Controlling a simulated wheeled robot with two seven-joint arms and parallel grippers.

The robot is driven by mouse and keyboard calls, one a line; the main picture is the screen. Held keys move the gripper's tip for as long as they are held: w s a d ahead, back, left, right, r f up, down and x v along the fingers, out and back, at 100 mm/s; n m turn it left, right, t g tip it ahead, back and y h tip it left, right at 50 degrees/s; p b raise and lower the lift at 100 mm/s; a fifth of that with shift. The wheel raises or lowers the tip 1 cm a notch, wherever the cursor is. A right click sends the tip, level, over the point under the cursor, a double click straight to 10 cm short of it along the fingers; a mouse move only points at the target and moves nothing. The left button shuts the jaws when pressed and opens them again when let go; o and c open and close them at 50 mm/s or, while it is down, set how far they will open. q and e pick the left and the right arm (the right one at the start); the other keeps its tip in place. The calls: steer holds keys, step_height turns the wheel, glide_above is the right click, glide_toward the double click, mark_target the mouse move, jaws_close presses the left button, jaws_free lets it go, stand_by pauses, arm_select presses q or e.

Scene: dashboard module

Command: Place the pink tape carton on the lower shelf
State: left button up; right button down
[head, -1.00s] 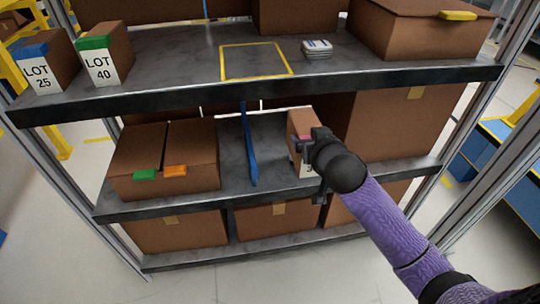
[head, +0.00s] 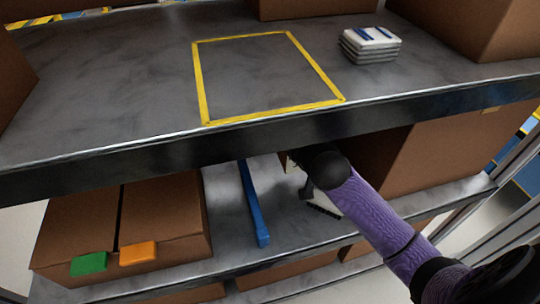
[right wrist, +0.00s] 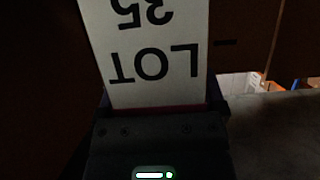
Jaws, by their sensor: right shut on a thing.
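The carton shows in the right wrist view as a white label (right wrist: 155,50) reading LOT 35 upside down, with a thin pink-red strip at its lower edge. My right gripper (right wrist: 160,108) is shut on it. In the head view my right gripper (head: 312,188) reaches under the upper shelf, right of the blue divider, and hides most of the carton. My left gripper is not in view.
A blue divider (head: 253,205) stands left of my gripper. Further left is a brown box (head: 160,220) with green and orange tabs; a large brown box (head: 430,150) is to the right. The upper shelf (head: 120,80) overhangs, with a yellow outlined square and a white stack (head: 370,43).

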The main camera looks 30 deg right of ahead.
step_height(320, 180, down, 10)
steer(key=b, duration=0.7)
steer(key=shift+f, duration=0.2)
steer(key=shift+r, duration=0.25)
steer(key=shift+f, duration=0.1)
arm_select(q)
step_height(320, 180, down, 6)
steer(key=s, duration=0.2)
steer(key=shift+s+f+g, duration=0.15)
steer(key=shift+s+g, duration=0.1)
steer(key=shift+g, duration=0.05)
arm_select(e)
jaws_free()
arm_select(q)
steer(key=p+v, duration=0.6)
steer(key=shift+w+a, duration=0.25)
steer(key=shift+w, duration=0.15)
arm_select(e)
steer(key=v, duration=1.2)
